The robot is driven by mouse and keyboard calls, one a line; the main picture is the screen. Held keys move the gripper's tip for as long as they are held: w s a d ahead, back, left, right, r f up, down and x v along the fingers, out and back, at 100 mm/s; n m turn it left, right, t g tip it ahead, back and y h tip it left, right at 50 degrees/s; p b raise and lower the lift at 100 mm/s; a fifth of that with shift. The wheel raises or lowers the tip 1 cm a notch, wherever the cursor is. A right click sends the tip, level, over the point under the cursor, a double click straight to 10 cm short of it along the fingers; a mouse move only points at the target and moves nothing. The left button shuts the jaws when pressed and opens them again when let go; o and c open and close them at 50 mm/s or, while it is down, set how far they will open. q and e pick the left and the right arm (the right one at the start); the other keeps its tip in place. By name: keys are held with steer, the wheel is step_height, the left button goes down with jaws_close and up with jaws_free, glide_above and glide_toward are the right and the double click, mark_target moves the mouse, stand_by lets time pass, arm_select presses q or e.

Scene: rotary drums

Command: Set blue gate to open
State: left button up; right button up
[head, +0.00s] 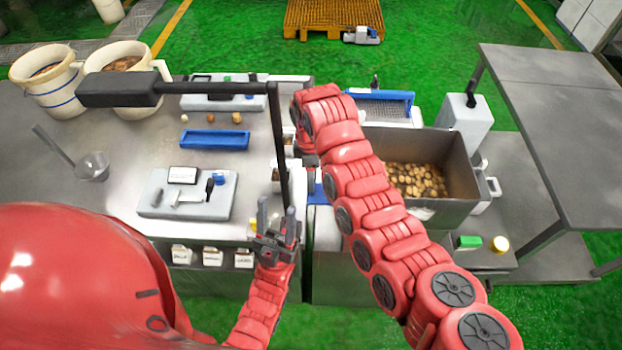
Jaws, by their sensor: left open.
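No part is plainly marked as the blue gate. A blue piece (316,187) shows low between the steel table and the bin, partly covered by my right arm; I cannot tell whether it is the gate or how it is set. A small blue part (219,178) sits on a light grey control panel (160,207) with a black lever (209,188).
A black bar (210,88) crosses above the steel table (110,135). A blue tray (215,139) lies on the table. A blue-framed grate (382,103) stands behind the steel bin (457,170) of brown pieces. White buckets (48,82) stand back left. A grey table (560,110) is at right.

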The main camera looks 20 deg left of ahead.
steer(key=shift+f+p, duration=0.5)
steer(key=shift+f, duration=1.45)
jaws_close()
